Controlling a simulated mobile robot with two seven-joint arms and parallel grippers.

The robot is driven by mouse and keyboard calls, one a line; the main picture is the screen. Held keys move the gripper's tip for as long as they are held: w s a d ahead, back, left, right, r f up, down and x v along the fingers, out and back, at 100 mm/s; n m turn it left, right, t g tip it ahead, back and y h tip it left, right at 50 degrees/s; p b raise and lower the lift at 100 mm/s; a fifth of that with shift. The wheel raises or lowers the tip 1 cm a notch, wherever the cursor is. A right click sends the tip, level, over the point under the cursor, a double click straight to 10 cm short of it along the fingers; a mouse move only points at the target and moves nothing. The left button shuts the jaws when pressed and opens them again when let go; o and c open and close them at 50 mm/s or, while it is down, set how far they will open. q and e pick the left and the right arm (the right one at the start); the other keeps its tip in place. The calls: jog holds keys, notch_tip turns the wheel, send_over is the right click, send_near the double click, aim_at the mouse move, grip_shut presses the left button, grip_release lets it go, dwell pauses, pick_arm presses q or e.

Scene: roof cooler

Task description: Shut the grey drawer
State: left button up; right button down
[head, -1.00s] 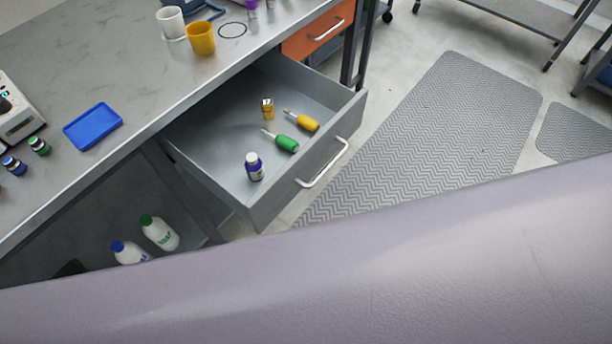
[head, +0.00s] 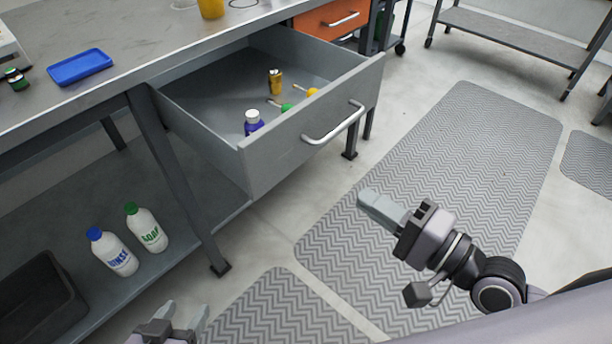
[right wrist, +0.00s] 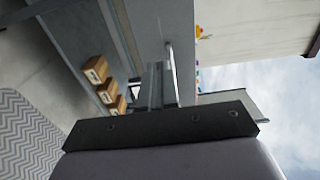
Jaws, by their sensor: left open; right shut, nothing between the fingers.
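The grey drawer (head: 278,158) is pulled well out from under the bench in the head view. Its silver bar handle (head: 336,128) is on the front panel. Inside lie a purple bottle with a white cap (head: 253,124), a green-handled tool (head: 286,107), a yellow-handled tool (head: 312,92) and a small gold-brown item (head: 275,82). My right gripper (head: 370,204) is shut and empty, below and in front of the drawer front, apart from it. Its fingers also show in the right wrist view (right wrist: 158,85). My left gripper (head: 184,318) is open at the bottom edge, partly cut off.
An orange drawer (head: 330,20) is beyond the grey one. A bench leg (head: 180,170) stands left of it. White bottles (head: 113,252) stand on the lower shelf (head: 165,272) beside a black bin (head: 40,296). The patterned mat (head: 450,150) in front is clear.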

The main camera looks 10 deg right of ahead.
jog(key=w, duration=0.1)
send_near(291, 151)
jog(key=x, duration=0.5)
jog(key=shift+w+a, duration=0.1)
jog(key=shift+w, duration=0.1)
pick_arm(q)
jog(key=shift+d, duration=0.15)
pick_arm(e)
jog(key=shift+w+a, duration=0.45)
jog(key=shift+w, duration=0.1)
pick_arm(q)
jog(key=shift+w+r, duration=0.15)
